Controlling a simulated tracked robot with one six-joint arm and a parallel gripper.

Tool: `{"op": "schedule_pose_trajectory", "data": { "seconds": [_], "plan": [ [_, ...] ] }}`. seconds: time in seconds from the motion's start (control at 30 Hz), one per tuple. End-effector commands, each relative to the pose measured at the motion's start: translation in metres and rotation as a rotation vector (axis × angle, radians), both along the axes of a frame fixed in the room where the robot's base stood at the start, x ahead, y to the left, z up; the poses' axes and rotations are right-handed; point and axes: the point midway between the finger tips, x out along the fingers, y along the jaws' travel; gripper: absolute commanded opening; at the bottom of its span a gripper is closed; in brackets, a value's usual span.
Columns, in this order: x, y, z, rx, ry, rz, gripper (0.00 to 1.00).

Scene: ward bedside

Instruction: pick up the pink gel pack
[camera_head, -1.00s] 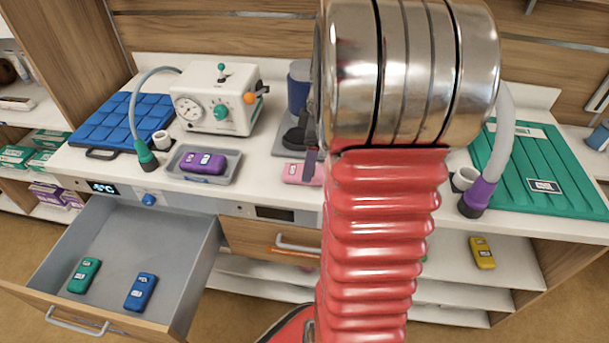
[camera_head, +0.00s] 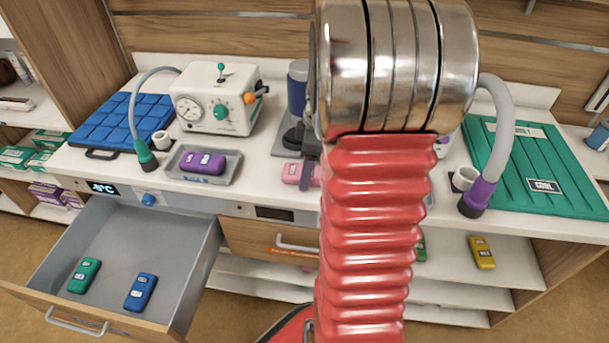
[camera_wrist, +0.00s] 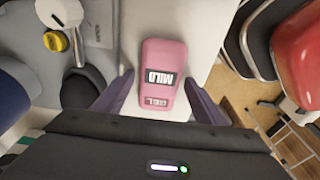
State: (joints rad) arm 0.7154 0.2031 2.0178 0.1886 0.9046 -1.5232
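The pink gel pack (camera_wrist: 163,72) lies flat on the white counter (camera_wrist: 135,20), its labels reading MILD and GEL. In the head view the pack (camera_head: 291,172) shows only in part, beside my arm and behind a finger. My gripper (camera_wrist: 160,100) is open in the wrist view, one dark purple finger on each side of the pack's near end. There are gaps between the fingers and the pack. In the head view one finger of my gripper (camera_head: 311,170) shows at the pack; the other is hidden by my red arm.
A grey tray (camera_head: 228,178) with a purple pack stands left of the pink pack. A white device (camera_head: 213,97) with a gauge and a dark blue cylinder (camera_head: 297,90) on a grey base stand behind. An open drawer (camera_head: 205,262) holds a green and a blue pack.

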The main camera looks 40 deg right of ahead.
Motion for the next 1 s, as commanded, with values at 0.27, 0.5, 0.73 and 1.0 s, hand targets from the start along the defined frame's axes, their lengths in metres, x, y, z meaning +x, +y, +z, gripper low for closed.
{"op": "schedule_pose_trajectory", "data": {
  "seconds": [0.27,0.5,0.73,1.0],
  "plan": [
    [0.000,0.000,0.000,0.000,0.000,0.000,0.44],
    [0.000,0.000,0.000,0.000,0.000,0.000,0.28],
    [0.000,0.000,0.000,0.000,0.000,0.001,0.22],
    [0.001,0.000,0.011,0.000,-0.001,0.001,0.22]
  ]
}}
